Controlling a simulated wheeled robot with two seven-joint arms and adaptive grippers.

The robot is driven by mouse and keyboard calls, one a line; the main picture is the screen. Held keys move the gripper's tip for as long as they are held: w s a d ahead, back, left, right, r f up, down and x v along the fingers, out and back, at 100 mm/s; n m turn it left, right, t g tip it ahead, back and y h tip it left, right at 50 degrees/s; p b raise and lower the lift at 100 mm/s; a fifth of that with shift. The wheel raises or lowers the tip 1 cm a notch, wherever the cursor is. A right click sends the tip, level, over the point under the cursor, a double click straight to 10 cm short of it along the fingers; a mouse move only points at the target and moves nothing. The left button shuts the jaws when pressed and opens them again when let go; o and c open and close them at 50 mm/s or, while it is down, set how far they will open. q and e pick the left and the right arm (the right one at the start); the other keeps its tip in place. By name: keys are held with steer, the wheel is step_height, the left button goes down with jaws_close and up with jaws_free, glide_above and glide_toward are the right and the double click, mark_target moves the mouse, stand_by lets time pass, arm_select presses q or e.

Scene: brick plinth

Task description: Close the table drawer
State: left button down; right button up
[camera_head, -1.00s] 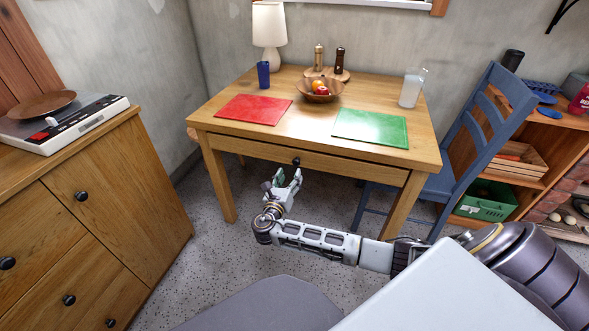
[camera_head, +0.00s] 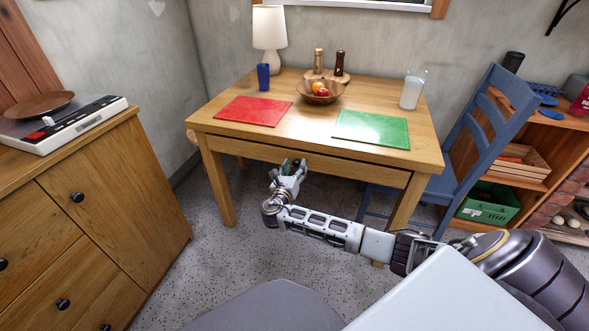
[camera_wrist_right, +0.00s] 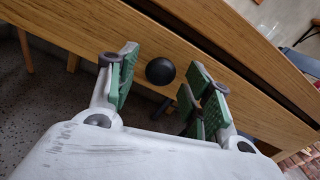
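The table drawer (camera_head: 352,167) is a long wooden front under the table top. In the right wrist view, the drawer front (camera_wrist_right: 115,45) carries a round black knob (camera_wrist_right: 160,71), with a dark gap between it and the table top. How far it stands out is hard to tell. My right gripper (camera_head: 291,167) is at the middle of the drawer front and hides the knob in the head view. In the wrist view, my right gripper (camera_wrist_right: 164,90) is open, its green-padded fingers either side of the knob. Contact is not clear. My left gripper is out of view.
The wooden table (camera_head: 300,131) bears a red mat (camera_head: 252,111), green mat (camera_head: 372,129), fruit bowl (camera_head: 320,97), lamp (camera_head: 270,30), blue cup (camera_head: 263,77) and jug (camera_head: 412,90). A blue chair (camera_head: 480,135) stands right, a wooden cabinet (camera_head: 115,200) left. Floor before the table is open.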

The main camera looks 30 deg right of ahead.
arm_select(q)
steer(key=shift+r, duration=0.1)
arm_select(e)
jaws_close()
steer(key=shift+w+d+r, duration=0.1)
steer(key=shift+w+d, duration=0.3)
steer(key=shift+d, duration=0.05)
steer(key=shift+p+x, duration=0.4)
steer(key=shift+x, duration=0.45)
steer(key=shift+w+d, duration=0.25)
steer(key=shift+d, duration=0.05)
steer(key=shift+w+d, duration=0.1)
steer(key=shift+d, duration=0.05)
steer(key=shift+c, duration=1.4)
jaws_free()
steer(key=shift+r, duration=0.1)
steer(key=o, duration=0.4)
steer(key=shift+w+f, duration=0.1)
steer(key=shift+f, duration=0.1)
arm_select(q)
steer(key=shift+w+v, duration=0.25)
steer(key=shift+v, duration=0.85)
